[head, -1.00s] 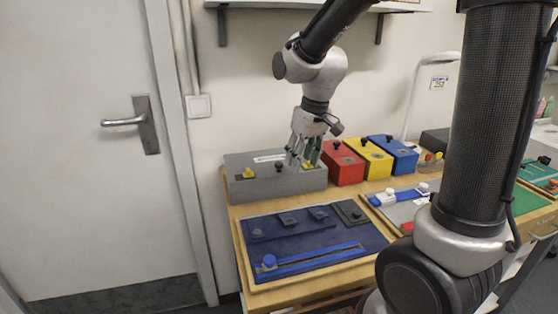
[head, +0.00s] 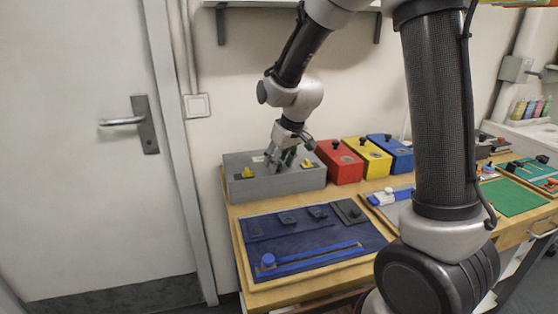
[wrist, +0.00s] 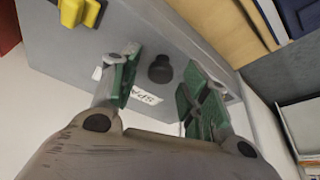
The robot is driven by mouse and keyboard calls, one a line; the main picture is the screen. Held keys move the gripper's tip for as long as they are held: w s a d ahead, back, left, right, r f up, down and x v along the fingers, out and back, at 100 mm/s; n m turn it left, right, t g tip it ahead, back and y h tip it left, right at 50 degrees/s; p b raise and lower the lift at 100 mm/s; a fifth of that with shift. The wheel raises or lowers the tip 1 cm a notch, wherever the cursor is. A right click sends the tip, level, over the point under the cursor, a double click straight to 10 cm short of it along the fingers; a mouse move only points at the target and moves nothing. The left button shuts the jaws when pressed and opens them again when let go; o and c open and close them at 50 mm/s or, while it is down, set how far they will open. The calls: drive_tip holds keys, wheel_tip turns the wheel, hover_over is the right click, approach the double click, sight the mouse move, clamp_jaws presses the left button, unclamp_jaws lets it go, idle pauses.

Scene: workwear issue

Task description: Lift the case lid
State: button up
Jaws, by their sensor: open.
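The grey case (head: 235,190) stands at the back left of the table, with its lid down. Two yellow latches sit on it, one at the left (head: 247,173) and one at the right (head: 307,163). My gripper (head: 276,164) is over the middle of the case, between the latches. In the wrist view, my gripper (wrist: 163,92) is open, its green-padded fingers apart on either side of the black knob (wrist: 160,69). The knob is hidden behind the fingers in the head view. Whether the pads touch it, I cannot tell. One yellow latch (wrist: 80,12) shows at the wrist view's upper left.
Red (head: 338,163), yellow (head: 368,158) and blue (head: 390,153) boxes stand right of the case. A dark blue mat (head: 300,243) with several fittings lies in front. The wall is close behind, with a shelf above.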

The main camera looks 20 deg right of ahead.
drive_tip(key=shift+c, duration=0.5)
clamp_jaws()
drive_tip(key=shift+r, duration=0.1)
